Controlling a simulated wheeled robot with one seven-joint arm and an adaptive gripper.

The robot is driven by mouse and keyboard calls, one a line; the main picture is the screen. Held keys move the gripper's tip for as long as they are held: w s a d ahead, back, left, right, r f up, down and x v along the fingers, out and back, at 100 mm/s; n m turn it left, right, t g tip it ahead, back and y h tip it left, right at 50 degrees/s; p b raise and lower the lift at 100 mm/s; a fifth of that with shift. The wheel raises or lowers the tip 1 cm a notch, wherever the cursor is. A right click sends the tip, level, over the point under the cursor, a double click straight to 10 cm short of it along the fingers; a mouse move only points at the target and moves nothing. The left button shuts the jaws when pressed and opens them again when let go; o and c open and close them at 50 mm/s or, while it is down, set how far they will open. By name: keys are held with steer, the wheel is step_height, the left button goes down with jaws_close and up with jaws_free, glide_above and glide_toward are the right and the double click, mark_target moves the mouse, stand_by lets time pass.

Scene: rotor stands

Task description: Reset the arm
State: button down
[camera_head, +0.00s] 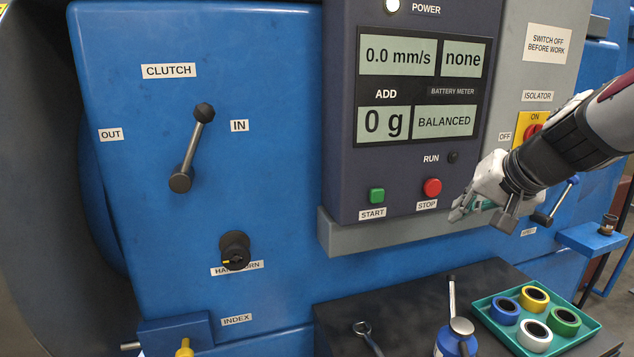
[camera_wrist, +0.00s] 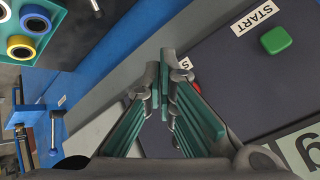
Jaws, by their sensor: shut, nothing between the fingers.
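My gripper (camera_head: 458,212) is at the right in the head view, in front of the lower right edge of the dark control panel (camera_head: 340,190). Its fingers point left, below the red STOP button (camera_head: 432,187). In the wrist view the fingers (camera_wrist: 160,85) are closed together with nothing between them. They partly hide the STOP button and its label there. The green START button (camera_head: 377,195) is to the left of the fingers in the head view and also shows in the wrist view (camera_wrist: 278,39). My arm comes in from the right edge and hides part of the isolator.
The panel display (camera_head: 397,56) reads 0.0 mm/s, none, 0 g, BALANCED. The clutch lever (camera_head: 192,147) leans toward IN. Below my gripper, a dark bench top (camera_head: 400,300) holds a teal tray (camera_head: 580,341) of coloured rings, a wrench (camera_head: 364,330) and a blue container (camera_head: 446,343).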

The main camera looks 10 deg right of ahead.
steer(key=s+a+n+g, duration=0.2)
steer(key=s+a+n, duration=0.2)
steer(key=s+a, duration=0.7)
steer(key=s+a+f+n+g+h, duration=0.1)
steer(key=s+f+n, duration=0.1)
steer(key=s, duration=0.8)
steer(key=shift+s+a+f, duration=0.15)
steer(key=shift+a+f, duration=0.15)
steer(key=shift+f, duration=0.3)
stand_by(2.0)
